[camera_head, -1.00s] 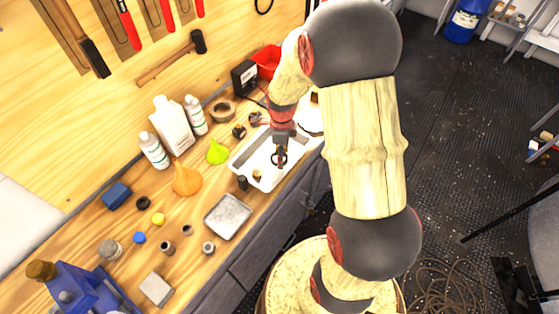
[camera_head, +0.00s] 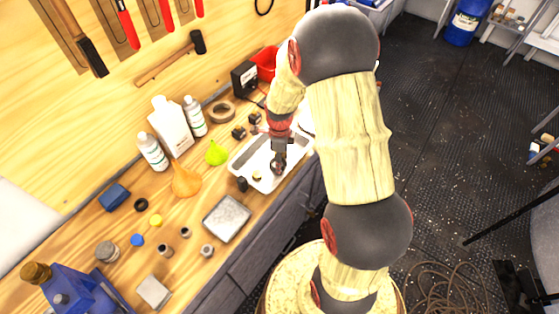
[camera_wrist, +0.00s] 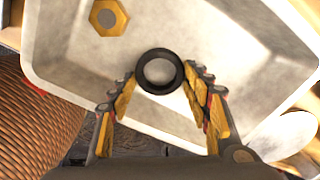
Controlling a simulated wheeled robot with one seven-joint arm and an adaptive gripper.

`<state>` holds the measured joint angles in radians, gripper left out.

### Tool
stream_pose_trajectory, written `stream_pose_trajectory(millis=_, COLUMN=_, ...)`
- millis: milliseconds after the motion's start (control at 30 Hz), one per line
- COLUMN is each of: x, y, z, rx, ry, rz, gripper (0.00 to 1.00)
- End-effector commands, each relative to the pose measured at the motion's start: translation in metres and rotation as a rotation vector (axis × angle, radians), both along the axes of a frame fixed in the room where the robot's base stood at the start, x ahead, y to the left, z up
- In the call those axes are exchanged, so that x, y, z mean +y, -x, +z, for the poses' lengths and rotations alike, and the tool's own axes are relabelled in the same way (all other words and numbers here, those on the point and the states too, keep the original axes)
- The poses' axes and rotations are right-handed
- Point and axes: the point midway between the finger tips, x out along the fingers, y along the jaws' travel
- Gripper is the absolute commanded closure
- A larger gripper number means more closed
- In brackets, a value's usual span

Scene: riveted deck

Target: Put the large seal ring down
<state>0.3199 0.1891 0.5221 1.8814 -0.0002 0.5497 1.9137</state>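The large seal ring (camera_wrist: 160,72) is a black ring seen face-on in the wrist view, over the pale floor of a white tray (camera_wrist: 42,52). It appears to lie flat there. My gripper (camera_wrist: 160,78) has one finger on each side of it. A thin gap shows at the left finger, and the right fingertip is very near or touching the ring's edge. In the head view, my gripper (camera_head: 279,160) points down into the tray (camera_head: 241,163), with the dark ring (camera_head: 277,169) just under it, partly hidden.
A brass nut (camera_wrist: 108,17) lies in the tray beside the ring. A small black cylinder (camera_head: 242,184) stands by the tray's near edge. A grey metal tray (camera_head: 227,218) lies nearer.

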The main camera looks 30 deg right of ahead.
Motion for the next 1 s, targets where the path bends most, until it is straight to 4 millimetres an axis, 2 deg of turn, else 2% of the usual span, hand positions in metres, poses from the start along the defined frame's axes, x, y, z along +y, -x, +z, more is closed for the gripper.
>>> stream_pose_trajectory(millis=233, x=0.0, y=0.0, z=0.001, rx=-0.001, ry=0.001, rz=0.0, gripper=0.36)
stream_pose_trajectory(millis=500, x=0.0, y=0.0, z=0.001, rx=-0.001, ry=0.001, rz=0.0, gripper=0.35)
stream_pose_trajectory(millis=633, x=0.0, y=-0.001, z=0.008, rx=-0.003, ry=0.001, rz=0.0, gripper=0.35)
stream_pose_trajectory(millis=767, x=0.0, y=-0.001, z=0.027, rx=-0.005, ry=0.001, rz=0.0, gripper=0.35)
stream_pose_trajectory(millis=1000, x=0.0, y=-0.002, z=0.077, rx=-0.005, ry=0.001, rz=0.0, gripper=0.35)
